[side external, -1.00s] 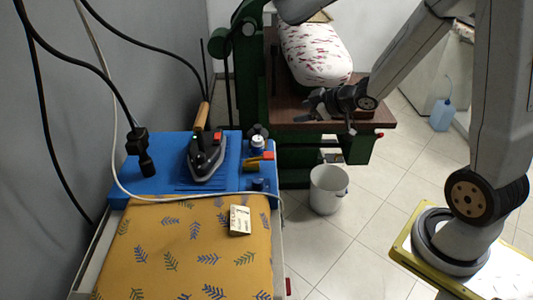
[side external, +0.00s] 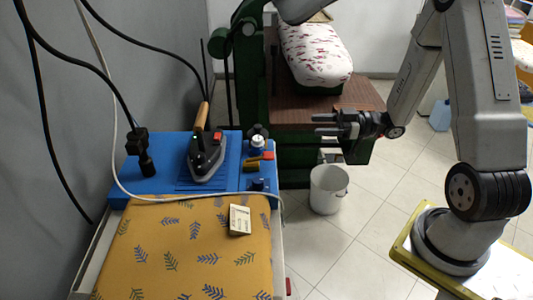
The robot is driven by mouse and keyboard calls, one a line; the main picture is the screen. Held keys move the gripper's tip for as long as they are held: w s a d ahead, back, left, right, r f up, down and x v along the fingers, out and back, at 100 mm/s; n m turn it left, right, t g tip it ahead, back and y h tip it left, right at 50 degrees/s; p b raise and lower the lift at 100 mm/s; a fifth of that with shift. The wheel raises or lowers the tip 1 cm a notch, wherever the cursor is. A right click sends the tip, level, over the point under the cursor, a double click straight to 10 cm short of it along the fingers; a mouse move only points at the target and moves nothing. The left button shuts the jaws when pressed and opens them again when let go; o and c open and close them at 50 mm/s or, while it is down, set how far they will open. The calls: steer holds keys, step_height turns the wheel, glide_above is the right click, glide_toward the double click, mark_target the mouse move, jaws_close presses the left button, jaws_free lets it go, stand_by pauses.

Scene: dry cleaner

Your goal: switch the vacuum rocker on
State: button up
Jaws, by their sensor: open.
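No part is clearly readable as the vacuum rocker. Small red parts show on the blue tray's right side (side external: 267,156) and low on the ironing table's right side (side external: 289,286), but I cannot tell whether either is the rocker. My gripper (side external: 318,124) is open and empty, its fingers pointing left. It appears in front of the brown press table, to the right of the ironing table and apart from it.
An iron (side external: 206,155) stands on the blue tray (side external: 170,184), behind the yellow leaf-patterned ironing pad (side external: 180,255). A tag (side external: 240,219) lies on the pad. Cables hang at left. A white bucket (side external: 328,189) stands on the floor below my gripper. A padded press (side external: 316,55) stands behind.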

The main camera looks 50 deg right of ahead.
step_height(320, 180, down, 35)
stand_by(0.4)
steer(key=shift+w+a, duration=0.1)
steer(key=x, duration=0.7)
steer(key=shift+w+a, duration=0.2)
steer(key=shift+a, duration=0.05)
stand_by(0.3)
jaws_close()
